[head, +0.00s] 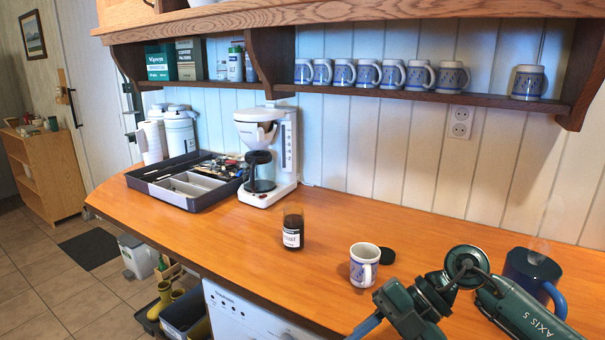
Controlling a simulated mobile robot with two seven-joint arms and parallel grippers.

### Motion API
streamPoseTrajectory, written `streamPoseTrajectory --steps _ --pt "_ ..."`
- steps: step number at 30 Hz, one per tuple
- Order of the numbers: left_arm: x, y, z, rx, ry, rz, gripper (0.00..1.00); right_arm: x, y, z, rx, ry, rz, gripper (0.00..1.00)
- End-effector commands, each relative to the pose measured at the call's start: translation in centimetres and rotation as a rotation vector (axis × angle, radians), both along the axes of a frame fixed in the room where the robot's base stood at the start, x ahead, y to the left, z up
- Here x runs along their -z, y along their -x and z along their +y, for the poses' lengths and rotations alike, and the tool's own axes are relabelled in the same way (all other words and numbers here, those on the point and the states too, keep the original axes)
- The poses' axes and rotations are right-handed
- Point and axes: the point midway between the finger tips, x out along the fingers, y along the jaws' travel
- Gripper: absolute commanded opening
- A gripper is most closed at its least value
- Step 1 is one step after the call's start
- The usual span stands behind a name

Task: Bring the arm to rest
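My green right arm, marked "AXIS 5", reaches in at the lower right, over the counter (330,270). My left arm and gripper are not in view. The dark utensil tray (138,181) stands at the counter's left end. It holds a jumble of utensils at its back right, and its light front compartments look mostly empty.
A patterned mug (364,266) stands just left of my arm, with a dark round lid (386,256) behind it. A dark-blue mug (532,272) steams behind the arm. A labelled jar (293,229) and a coffee maker (287,150) stand farther left. The counter between is clear.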

Motion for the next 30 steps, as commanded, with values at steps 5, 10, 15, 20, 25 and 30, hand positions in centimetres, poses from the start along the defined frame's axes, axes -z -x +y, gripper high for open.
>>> streamPoseTrajectory --steps 5,10,15,20,25,30 --pt "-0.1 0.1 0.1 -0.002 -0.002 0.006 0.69 -2.3 3.2 7.4 0.108 -0.628 0.053 0.35" --pt "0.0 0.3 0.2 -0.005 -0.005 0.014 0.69 -3.5 1.7 7.2 0.522 -1.042 0.117 0.35" --pt "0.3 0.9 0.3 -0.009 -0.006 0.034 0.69 2.0 0.1 2.5 1.113 -1.141 0.239 0.35" --pt "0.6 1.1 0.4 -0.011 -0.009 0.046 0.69 11.9 3.3 -2.0 1.624 -0.933 0.426 0.35" --pt "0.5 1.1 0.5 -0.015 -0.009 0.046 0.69 19.0 9.1 -4.0 1.884 -0.659 0.602 0.35" --pt "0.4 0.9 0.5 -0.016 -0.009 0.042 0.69 21.8 12.4 -4.5 1.963 -0.519 0.692 0.35"
